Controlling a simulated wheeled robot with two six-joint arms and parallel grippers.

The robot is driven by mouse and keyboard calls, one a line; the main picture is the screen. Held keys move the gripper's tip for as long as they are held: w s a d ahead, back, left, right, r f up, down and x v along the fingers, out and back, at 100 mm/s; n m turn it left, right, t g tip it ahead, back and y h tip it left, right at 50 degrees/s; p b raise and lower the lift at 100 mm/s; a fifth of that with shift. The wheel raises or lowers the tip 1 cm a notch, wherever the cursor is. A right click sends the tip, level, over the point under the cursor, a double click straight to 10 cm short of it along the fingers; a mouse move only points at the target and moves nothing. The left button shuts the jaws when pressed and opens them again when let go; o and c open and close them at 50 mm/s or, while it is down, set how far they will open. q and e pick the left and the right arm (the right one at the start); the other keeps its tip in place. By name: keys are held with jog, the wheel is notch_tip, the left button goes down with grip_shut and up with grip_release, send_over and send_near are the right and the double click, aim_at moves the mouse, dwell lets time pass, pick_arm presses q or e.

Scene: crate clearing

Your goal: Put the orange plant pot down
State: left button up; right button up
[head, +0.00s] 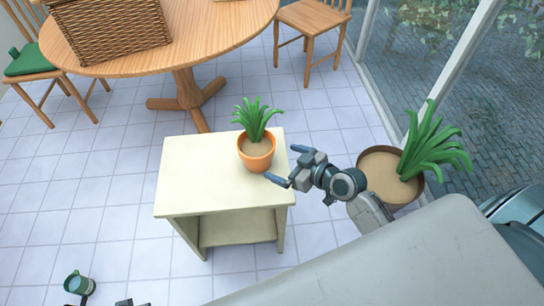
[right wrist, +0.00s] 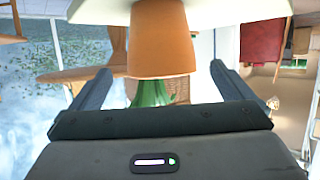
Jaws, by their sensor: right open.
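The orange plant pot (head: 256,153), with pale soil and a green leafy plant, stands upright on the cream side table (head: 182,192), near its right side. My right gripper (head: 288,165) is open just right of the pot, its fingers pointing at it. In the right wrist view the picture is upside down. There the orange pot (right wrist: 163,45) shows between the two spread fingers, apart from both, with its base against the table. Dark parts at the bottom left edge of the head view seem to be my left gripper, mostly cut off.
A large brown planter (head: 382,178) stands right of my right gripper. A round wooden table (head: 215,25) with a wicker basket (head: 108,30) and chairs are behind. The side table's left half is clear.

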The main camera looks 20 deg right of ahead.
jog(key=s+d+f+m+g+h, duration=0.2)
jog(key=s+f+g+h, duration=0.1)
jog(key=s+f, duration=0.5)
jog(key=s+d+f+m+g+h, duration=0.3)
jog(key=s+f+g, duration=0.3)
jog(key=s, duration=0.6)
notch_tip(320, 180, down, 2)
jog(key=shift+d+f+h, duration=0.1)
jog(key=shift+d+h, duration=0.25)
jog(key=shift+h, duration=0.35)
